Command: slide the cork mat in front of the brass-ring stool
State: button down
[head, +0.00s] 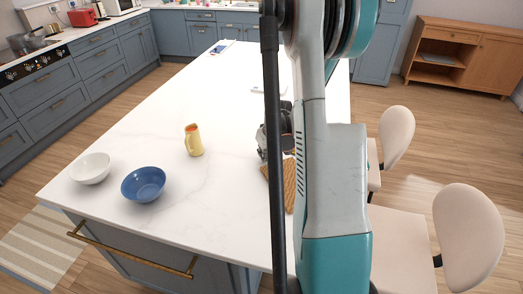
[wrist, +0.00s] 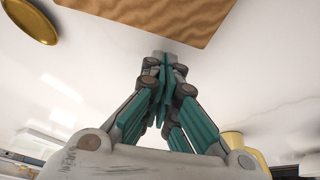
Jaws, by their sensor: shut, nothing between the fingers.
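The brown cork mat (head: 289,184) lies on the white island top, partly hidden behind my arm in the head view. In the head view my gripper (head: 263,142) is mostly hidden by my arm. Two cream stools, a nearer one (head: 469,236) and a farther one (head: 397,135), stand along the right side. No brass ring shows on either.
A yellow jug (head: 193,140), a blue bowl (head: 143,184) and a white bowl (head: 90,168) stand left of my arm on the island. A gold round dish (wrist: 30,20) lies near the mat in the wrist view.

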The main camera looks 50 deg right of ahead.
aim_at(273, 170)
jog(key=shift+s+a, duration=0.15)
jog(key=shift+s, duration=0.4)
jog(key=s, duration=0.2)
jog(key=s+a+b, duration=0.1)
jog(key=s, duration=0.1)
jog(key=s+a, duration=0.1)
jog(key=s, duration=0.1)
jog(key=shift+s, duration=0.1)
